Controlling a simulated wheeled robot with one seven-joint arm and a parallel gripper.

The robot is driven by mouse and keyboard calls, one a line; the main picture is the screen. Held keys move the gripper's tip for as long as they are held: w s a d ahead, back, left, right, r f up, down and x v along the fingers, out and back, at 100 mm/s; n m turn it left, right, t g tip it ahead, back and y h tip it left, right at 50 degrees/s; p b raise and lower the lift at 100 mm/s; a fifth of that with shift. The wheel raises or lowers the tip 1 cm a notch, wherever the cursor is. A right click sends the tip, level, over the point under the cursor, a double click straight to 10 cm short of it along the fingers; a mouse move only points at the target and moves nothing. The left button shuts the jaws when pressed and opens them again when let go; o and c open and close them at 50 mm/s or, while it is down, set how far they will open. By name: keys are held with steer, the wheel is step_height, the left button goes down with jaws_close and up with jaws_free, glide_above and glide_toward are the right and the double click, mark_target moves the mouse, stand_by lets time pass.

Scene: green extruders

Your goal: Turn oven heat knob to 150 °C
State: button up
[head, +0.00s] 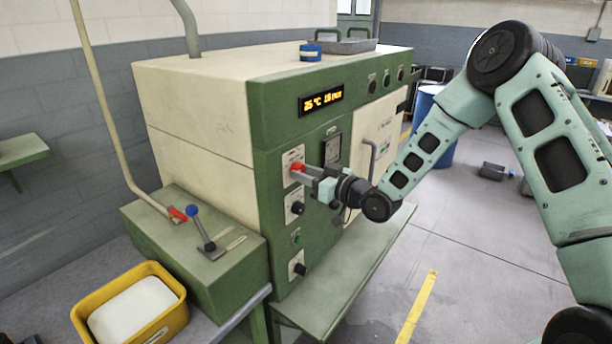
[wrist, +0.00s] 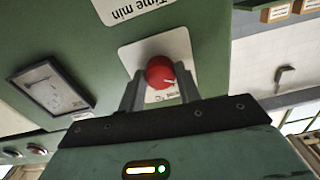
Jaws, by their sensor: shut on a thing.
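The oven (head: 190,90) is a large green and cream box with a lit amber display (head: 320,101); its first figures look like 25 °C, the rest is hard to read. The red heat knob (head: 297,167) sits on a white plate on the green front panel. It also shows in the wrist view (wrist: 160,73), with a pale pointer mark at its lower right. My gripper (head: 306,170) reaches the panel from the right. In the wrist view my gripper (wrist: 159,88) has one finger on each side of the red knob, shut on it. The scale is mostly hidden.
Black knobs (head: 297,208) sit below the red one. A cream door (head: 375,150) with a handle is right of the panel. A green box with red and blue levers (head: 200,230) and a yellow bin (head: 90,300) stand at left. The floor at right is mostly clear.

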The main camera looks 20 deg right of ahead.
steer(key=shift+s+m+b, duration=0.1)
steer(key=shift+m+b, duration=1.2)
steer(key=shift+m, duration=6.1)
steer(key=o, duration=1)
steer(key=b+v, duration=0.4)
steer(key=v, duration=1.3)
steer(key=shift+s+d+r+b, duration=0.1)
steer(key=shift+s+b, duration=0.05)
steer(key=shift+b, duration=0.25)
